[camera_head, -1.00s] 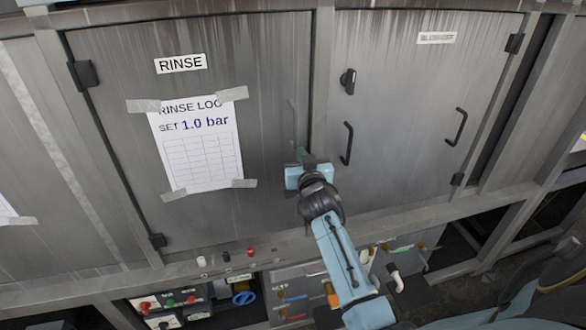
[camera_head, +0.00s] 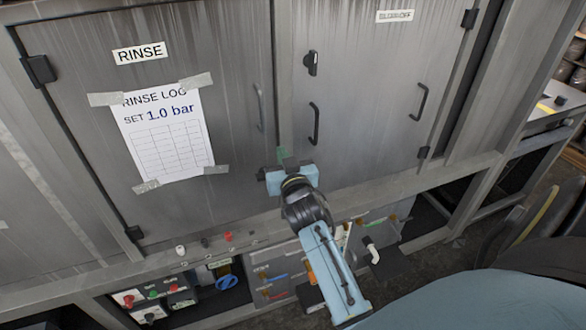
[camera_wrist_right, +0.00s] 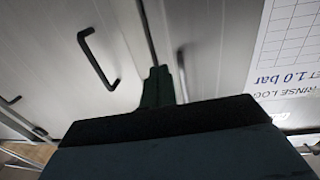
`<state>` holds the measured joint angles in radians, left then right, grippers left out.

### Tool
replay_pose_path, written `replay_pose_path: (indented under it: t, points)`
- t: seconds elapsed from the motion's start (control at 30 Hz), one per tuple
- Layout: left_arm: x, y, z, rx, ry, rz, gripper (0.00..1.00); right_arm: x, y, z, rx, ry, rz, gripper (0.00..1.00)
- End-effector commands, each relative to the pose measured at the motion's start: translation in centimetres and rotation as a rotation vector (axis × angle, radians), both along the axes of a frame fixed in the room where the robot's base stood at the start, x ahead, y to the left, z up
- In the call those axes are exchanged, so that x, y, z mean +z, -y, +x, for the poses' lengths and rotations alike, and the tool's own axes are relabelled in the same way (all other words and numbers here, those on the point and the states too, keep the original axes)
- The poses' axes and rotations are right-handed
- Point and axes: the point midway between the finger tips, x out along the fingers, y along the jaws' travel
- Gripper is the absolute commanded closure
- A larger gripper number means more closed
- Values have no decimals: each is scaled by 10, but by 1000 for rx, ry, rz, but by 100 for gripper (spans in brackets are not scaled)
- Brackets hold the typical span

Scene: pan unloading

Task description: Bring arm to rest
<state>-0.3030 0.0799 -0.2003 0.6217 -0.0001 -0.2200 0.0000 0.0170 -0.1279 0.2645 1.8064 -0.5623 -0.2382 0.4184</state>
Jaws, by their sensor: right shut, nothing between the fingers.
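My right gripper (camera_head: 282,156) is shut and empty in front of the seam between the rinse door (camera_head: 235,75) and the door to its right (camera_head: 365,75). Both doors are closed. The right wrist view shows its dark shut fingers (camera_wrist_right: 158,85) pointing at the cabinet front, apart from the black handle (camera_wrist_right: 99,60) of the right-hand door. My right arm comes up from the bottom of the head view. My left gripper is not in view.
A rinse log sheet (camera_head: 165,140) is taped to the rinse door. A ledge (camera_head: 150,262) with several small knobs runs below the doors. Beneath it are a control box (camera_head: 155,298), a blue valve wheel (camera_head: 226,283) and a white pipe elbow (camera_head: 371,245).

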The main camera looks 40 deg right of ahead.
Motion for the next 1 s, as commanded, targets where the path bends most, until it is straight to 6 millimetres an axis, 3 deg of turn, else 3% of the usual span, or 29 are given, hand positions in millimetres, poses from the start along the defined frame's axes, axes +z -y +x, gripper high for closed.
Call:
replay_pose_path:
  t: [0.1,0.3,0.67,0.77,0.83,1.0]
  points:
    - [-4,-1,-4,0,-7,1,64,-2,-8,-24,0,-2,3,100]
    - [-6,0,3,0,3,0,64,-2,-15,-48,0,-2,3,100]
    - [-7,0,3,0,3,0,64,-6,-19,-53,5,-10,4,100]
    - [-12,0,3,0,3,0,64,-34,-27,-50,31,-56,14,100]
    - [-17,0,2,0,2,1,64,-70,-38,-48,64,-117,25,100]
    - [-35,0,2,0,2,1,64,-192,-75,-60,171,-331,61,100]
